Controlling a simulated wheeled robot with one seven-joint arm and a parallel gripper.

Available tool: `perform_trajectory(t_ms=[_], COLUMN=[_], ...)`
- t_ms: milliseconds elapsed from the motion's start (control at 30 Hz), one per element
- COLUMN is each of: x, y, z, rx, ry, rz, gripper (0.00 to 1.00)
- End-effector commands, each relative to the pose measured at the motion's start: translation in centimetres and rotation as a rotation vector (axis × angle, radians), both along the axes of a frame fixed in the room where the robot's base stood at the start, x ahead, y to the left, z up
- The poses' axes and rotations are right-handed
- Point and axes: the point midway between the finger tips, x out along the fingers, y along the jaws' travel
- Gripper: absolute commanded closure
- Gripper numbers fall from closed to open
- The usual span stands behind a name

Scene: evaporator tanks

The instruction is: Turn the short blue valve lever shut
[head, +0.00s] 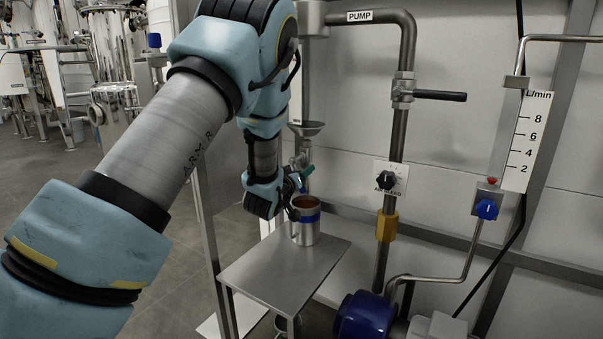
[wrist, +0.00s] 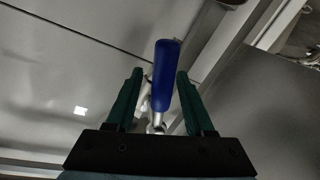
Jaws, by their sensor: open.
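The short blue valve lever (wrist: 167,75) shows in the wrist view, standing upright in the picture on a silver metal valve stem (wrist: 156,122). My gripper (wrist: 160,74) is open, with one green finger on each side of the lever. The right finger looks nearer to the lever than the left one. In the head view my gripper (head: 304,177) is beside the silver valve under the funnel, and the blue lever cannot be made out there.
A metal mug (head: 308,234) with a blue band and brown contents stands on a small steel table (head: 270,275), just below my gripper. A pipe with a black-handled valve (head: 440,95), a dial (head: 388,181) and a blue knob (head: 487,209) are to the right.

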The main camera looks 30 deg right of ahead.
Motion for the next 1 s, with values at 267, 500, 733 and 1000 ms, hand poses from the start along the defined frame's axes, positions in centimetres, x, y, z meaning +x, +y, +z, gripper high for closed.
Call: perform_trajectory(t_ms=[267, 500, 733, 1000], x=[-2.5, -5.4, -6.7, -6.8], y=[3.2, 6.6, 8.1, 8.2], z=[0.4, 0.7, 0.8, 0.8], rx=[0.000, 0.000, 0.000, 0.000], ry=[0.003, 0.003, 0.001, 0.000], rz=[0.003, 0.002, 0.000, -0.001], gripper=[0.47, 0.47, 0.47, 0.47])
